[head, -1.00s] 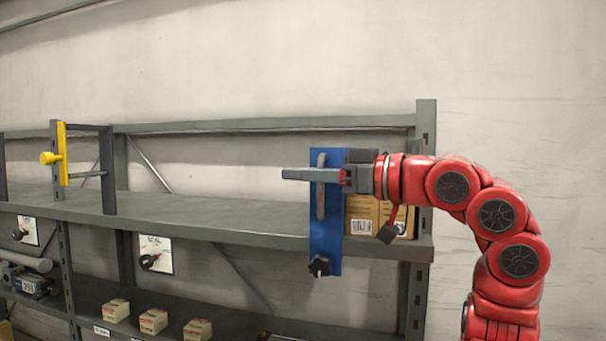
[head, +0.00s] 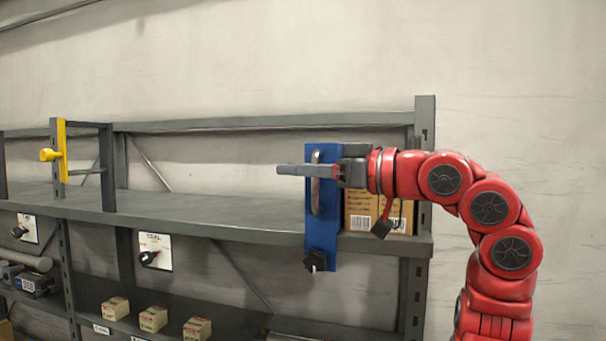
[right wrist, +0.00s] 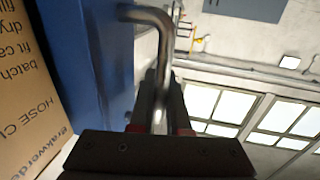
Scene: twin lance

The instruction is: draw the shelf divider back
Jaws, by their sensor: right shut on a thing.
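The shelf divider is a blue upright panel (head: 321,232) at the right end of the upper shelf, with a metal bar handle (head: 316,198) on its face and a black knob (head: 315,261) near its bottom. My right gripper (head: 302,171) reaches in from the right and is shut on the handle. In the right wrist view the fingers (right wrist: 161,112) close around the bent metal bar (right wrist: 153,20), with the blue panel (right wrist: 92,60) beside it. My left gripper is not in view.
A cardboard box (head: 362,210) stands on the upper shelf (head: 200,210) just right of the divider. The shelf left of it is clear up to a yellow upright with a knob (head: 62,150). Several small cartons (head: 152,318) sit on the lower shelf.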

